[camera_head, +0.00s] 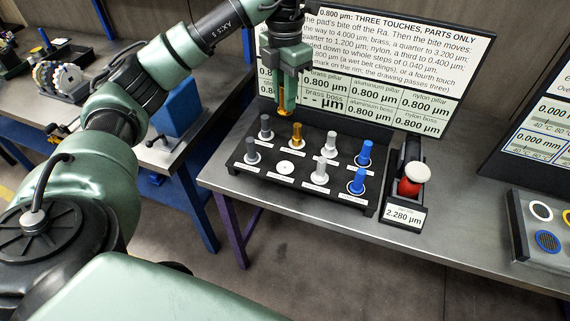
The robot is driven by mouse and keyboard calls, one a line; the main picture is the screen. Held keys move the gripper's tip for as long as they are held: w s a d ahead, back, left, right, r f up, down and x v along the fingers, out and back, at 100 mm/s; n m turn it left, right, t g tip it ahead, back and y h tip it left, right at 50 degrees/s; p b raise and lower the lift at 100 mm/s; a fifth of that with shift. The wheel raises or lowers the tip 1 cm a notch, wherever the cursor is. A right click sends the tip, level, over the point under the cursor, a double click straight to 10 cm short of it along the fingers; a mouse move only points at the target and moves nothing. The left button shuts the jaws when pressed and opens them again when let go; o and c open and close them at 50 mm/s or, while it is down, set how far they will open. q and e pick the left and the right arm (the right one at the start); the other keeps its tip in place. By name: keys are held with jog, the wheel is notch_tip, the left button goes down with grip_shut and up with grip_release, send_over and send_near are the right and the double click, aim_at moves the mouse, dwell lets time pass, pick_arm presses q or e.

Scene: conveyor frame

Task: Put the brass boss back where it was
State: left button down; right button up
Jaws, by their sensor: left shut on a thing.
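My left gripper (284,106) is shut on the brass boss (282,113), of which only a small gold part shows below the fingers. It is held above the back of a black rack (235,165). In the rack's front row, a flat white round spot (285,168) is bare between a grey boss (251,152) and a pale aluminium boss (320,172). A blue boss (357,183) stands at the row's right end. The brass pillar (297,136) stands in the back row, below and slightly right of the gripper. My right gripper is not in view.
Grey (266,128), aluminium (331,143) and blue (365,153) pillars also stand in the back row. A sign board (400,60) rises behind. A red, white-topped device (411,182) in a black holder reads 2.280 µm at right.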

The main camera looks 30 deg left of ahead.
pick_arm(q)
notch_tip(320, 180, down, 15)
jog(key=shift+r+p, duration=0.2)
jog(key=shift+p, duration=0.6)
notch_tip(320, 180, down, 4)
jog(key=shift+f+p, duration=0.1)
jog(key=shift+p, duration=0.3)
jog(key=shift+f, duration=0.2)
jog(key=shift+f, duration=0.15)
jog(key=c, duration=1.3)
grip_release()
jog(key=shift+o, duration=0.2)
